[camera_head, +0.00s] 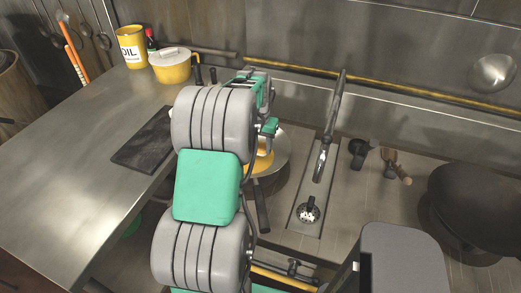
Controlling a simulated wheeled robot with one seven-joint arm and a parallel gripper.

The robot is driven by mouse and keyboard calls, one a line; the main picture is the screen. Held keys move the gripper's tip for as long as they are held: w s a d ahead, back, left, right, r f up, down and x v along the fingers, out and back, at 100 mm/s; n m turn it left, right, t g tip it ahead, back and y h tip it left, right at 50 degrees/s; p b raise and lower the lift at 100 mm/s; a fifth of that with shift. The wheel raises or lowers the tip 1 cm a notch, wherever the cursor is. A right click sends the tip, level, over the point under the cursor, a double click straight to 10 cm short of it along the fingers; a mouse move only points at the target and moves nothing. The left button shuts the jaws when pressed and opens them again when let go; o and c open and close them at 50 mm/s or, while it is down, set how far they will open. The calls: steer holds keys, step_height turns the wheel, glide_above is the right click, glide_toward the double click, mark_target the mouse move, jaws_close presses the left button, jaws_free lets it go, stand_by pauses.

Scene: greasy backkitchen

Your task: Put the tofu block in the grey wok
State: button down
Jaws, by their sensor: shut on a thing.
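The grey wok (283,160) sits behind my arm, right of the dark slab, with its black handle pointing toward me. Something yellow-orange (263,158) shows at the wok's left side, partly covered by my arm; I cannot tell what it is. My gripper (269,127) is partly in view at the far end of the arm, near the wok's back rim in the picture. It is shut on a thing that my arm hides. I cannot make out the tofu block anywhere; its place is hidden.
A tap (330,130) stands right of the wok. A large black wok (480,205) is at far right.

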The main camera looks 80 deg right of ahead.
mark_target(260, 147)
steer(key=shift+d+f+p, duration=0.15)
steer(key=shift+f+p, duration=0.25)
steer(key=shift+f, duration=1.5)
steer(key=c, duration=1.1)
jaws_free()
steer(key=shift+o, duration=0.2)
